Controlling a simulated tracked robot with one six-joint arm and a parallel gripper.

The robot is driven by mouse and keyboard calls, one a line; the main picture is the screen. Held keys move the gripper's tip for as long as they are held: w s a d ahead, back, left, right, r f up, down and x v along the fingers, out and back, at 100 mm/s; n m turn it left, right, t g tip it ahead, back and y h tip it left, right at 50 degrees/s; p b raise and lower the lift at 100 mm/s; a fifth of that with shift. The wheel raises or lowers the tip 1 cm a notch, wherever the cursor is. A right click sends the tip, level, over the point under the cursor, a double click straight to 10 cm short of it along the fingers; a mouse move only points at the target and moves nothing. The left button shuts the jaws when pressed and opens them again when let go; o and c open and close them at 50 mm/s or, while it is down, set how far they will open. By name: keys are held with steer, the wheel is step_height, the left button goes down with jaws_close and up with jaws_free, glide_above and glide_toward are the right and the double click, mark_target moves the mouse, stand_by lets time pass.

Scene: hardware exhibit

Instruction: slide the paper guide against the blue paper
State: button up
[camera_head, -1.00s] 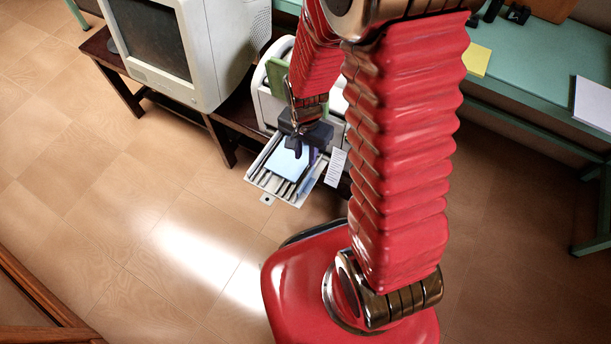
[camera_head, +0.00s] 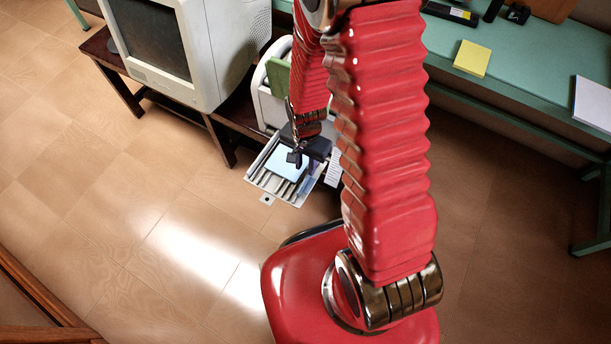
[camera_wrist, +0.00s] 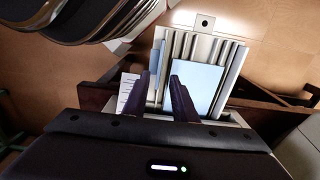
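The blue paper (camera_head: 288,165) lies in the printer's pulled-out tray (camera_head: 262,183). In the wrist view the pale blue paper (camera_wrist: 204,82) lies on the ribbed tray (camera_wrist: 205,40), partly hidden by a finger. A narrow grey-blue upright strip, apparently the paper guide (camera_wrist: 156,72), stands left of the paper, with a gap between them. My gripper (camera_wrist: 160,84) is open, its two dark fingers apart. The left finger is by the strip and the right finger overlaps the paper's left part. Contact cannot be told. In the head view my gripper (camera_head: 296,158) is low over the tray.
The printer (camera_head: 267,100) stands on a dark low table beside an old monitor (camera_head: 185,50). A printed white label (camera_wrist: 127,90) is left of the tray. A green desk (camera_head: 530,75) with a yellow pad (camera_head: 471,58) is at right. The floor in front is clear.

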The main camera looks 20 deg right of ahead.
mark_target(306, 179)
steer(key=shift+f, duration=3.95)
steer(key=shift+c, duration=0.5)
jaws_close()
